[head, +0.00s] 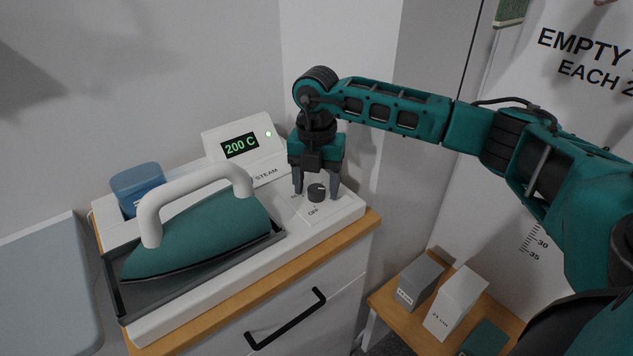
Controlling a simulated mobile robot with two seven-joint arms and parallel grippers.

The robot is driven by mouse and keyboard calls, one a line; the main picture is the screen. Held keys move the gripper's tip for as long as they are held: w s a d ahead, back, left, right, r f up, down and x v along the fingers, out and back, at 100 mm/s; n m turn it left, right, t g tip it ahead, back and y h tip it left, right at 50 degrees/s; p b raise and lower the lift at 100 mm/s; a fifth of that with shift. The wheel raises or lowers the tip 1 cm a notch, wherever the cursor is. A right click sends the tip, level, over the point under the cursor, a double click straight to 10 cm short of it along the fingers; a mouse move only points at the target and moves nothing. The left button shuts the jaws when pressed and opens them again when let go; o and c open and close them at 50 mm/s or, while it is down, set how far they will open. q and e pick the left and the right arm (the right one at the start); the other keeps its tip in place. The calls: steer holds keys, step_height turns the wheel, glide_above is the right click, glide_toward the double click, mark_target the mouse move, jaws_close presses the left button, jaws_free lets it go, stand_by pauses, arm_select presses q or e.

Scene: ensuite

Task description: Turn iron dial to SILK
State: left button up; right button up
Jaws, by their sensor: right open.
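The iron (205,232) has a teal body and a white handle. It rests in a dark tray (196,270) on a white steam station. The station's display (240,146) reads 200 C, with a green light beside it. The dark dial (317,193) stands on the station's right end, with "OFF" printed in front of it; other markings are hidden or too small to read. My right gripper (317,192) is open and points down, its fingers at either side of the dial. I cannot tell whether they touch it. My left gripper is not in view.
A blue container (138,188) sits at the station's back left. The station stands on a wood-topped cabinet with a black drawer handle (286,318). A low wooden table at right holds a grey box (419,279) and a white box (455,302). A pale blue panel (48,283) is at left.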

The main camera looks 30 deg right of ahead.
steer(key=c, duration=1)
steer(key=shift+c, duration=0.2)
steer(key=shift+n, duration=0.3)
